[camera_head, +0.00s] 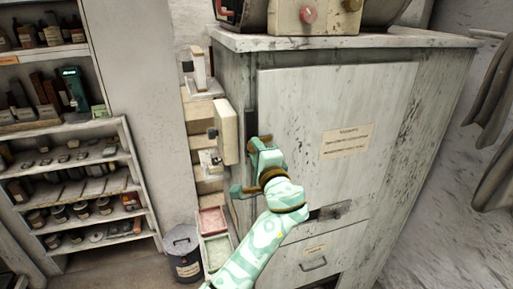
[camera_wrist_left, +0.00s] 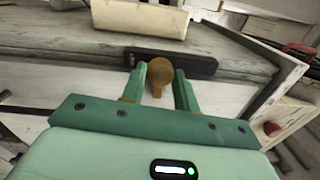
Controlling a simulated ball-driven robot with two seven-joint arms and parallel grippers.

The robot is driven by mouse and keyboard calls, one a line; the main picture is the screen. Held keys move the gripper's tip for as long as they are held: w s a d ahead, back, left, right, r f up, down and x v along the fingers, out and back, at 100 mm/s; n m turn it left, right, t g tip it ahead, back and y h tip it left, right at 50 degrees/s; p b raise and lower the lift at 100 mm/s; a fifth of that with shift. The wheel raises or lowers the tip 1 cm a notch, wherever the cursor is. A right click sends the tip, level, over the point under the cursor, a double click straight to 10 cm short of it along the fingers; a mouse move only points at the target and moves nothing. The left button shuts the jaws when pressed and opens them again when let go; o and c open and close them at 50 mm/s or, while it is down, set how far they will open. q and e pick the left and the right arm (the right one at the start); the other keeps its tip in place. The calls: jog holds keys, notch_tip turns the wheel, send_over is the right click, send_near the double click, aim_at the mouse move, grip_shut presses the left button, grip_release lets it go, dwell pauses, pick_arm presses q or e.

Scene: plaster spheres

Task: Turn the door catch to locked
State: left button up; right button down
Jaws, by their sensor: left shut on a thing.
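The door catch shows in the left wrist view as a rounded brass-coloured knob (camera_wrist_left: 160,78) on a dark oblong plate (camera_wrist_left: 198,66). The plate is fixed to worn, pale painted wood. My left gripper (camera_wrist_left: 160,88) is shut on the knob, with one green finger on each side of it. In the head view, my left gripper (camera_head: 243,168) is at the left edge of the pale cabinet (camera_head: 410,130), beside its labelled door (camera_head: 295,110). The knob is hidden there by the gripper. My right gripper is in neither view.
A cream box-like part (camera_head: 226,130) juts out just left of my gripper. Shelves of jars (camera_head: 85,160) stand at the left. A dark bin (camera_head: 183,252) is on the floor. A metal handle (camera_head: 330,211) is low on the cabinet front. Cloths hang at the right.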

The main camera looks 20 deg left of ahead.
pick_arm(q)
jog(key=shift+m, duration=0.6)
jog(key=o, duration=1)
